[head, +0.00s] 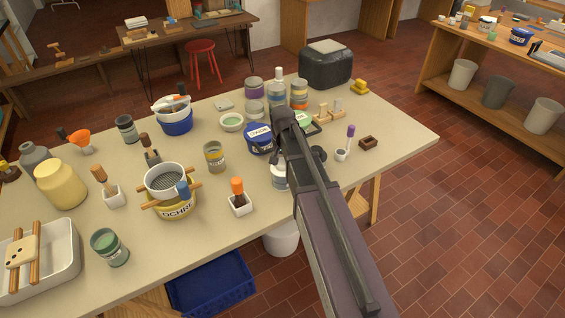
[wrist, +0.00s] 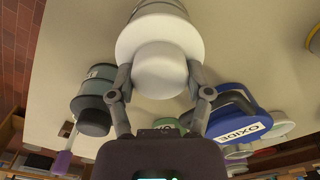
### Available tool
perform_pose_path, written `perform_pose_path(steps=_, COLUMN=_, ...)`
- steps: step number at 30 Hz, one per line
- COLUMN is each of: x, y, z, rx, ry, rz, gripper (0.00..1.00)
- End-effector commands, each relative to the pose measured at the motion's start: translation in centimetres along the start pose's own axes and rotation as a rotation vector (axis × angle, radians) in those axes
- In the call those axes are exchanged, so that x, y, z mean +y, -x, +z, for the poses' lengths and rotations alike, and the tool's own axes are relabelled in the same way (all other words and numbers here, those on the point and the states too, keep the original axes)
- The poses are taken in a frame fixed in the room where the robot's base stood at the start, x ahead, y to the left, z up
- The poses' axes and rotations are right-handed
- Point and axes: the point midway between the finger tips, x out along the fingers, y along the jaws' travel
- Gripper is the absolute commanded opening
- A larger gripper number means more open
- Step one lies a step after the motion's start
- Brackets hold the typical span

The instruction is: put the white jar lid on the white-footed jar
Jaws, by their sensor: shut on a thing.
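The white jar lid (wrist: 163,70) is round with a thick knob, and it fills the upper middle of the wrist view. My gripper (wrist: 160,80) is shut on it, one finger on each side of the knob. Directly beyond the lid is a pale grey jar (wrist: 166,10), cut off by the top edge. I cannot tell whether lid and jar touch.
A blue OXIDE tub (wrist: 238,125) stands close to my right finger in the wrist view, and a dark-lidded jar (wrist: 93,113) close to the left one. Several jars (head: 277,93) crowd behind my arm. A purple-tipped tool in a small pot (head: 341,153) stands right.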

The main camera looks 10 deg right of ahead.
Motion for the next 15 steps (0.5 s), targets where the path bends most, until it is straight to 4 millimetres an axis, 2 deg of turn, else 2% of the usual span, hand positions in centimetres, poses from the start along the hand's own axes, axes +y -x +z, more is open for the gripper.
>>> perform_pose_path(steps=12, x=0.00, y=-0.50, z=0.00, rx=0.000, ry=0.000, rz=0.000, gripper=0.21)
perform_pose_path(steps=13, x=0.00, y=-0.46, z=0.00, rx=0.000, ry=0.000, rz=0.000, gripper=0.74)
perform_pose_path(steps=15, x=0.00, y=-0.46, z=0.00, rx=0.000, ry=0.000, rz=0.000, gripper=0.94)
